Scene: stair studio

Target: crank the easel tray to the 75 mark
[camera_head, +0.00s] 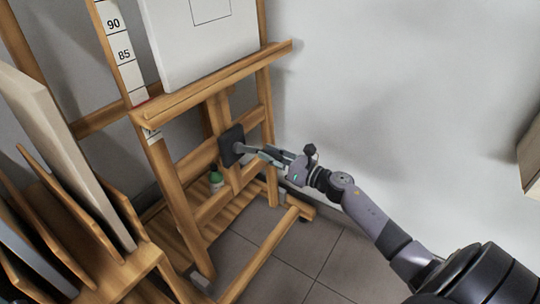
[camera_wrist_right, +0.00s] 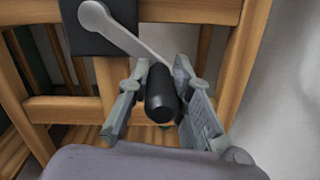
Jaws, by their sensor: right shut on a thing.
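The wooden easel tray (camera_head: 215,83) crosses the easel and carries a white canvas (camera_head: 200,40). A white scale (camera_head: 119,45) on the left upright shows 90 and 85; lower marks are hidden by the tray, with a small red spot just above its left end. The crank has a dark mounting plate (camera_head: 231,146), a grey arm (camera_wrist_right: 128,38) and a black handle (camera_wrist_right: 161,95). My right gripper (camera_head: 268,153) is shut on the crank handle; its fingers (camera_wrist_right: 160,72) lie on either side of it in the wrist view. My left gripper is not in view.
A wooden rack with upright panels (camera_head: 62,150) stands at the left. A green-topped bottle (camera_head: 216,180) sits on the easel's lower shelf. Tiled floor (camera_head: 300,255) is clear right of the easel, before the white wall. A wooden edge (camera_head: 531,160) shows far right.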

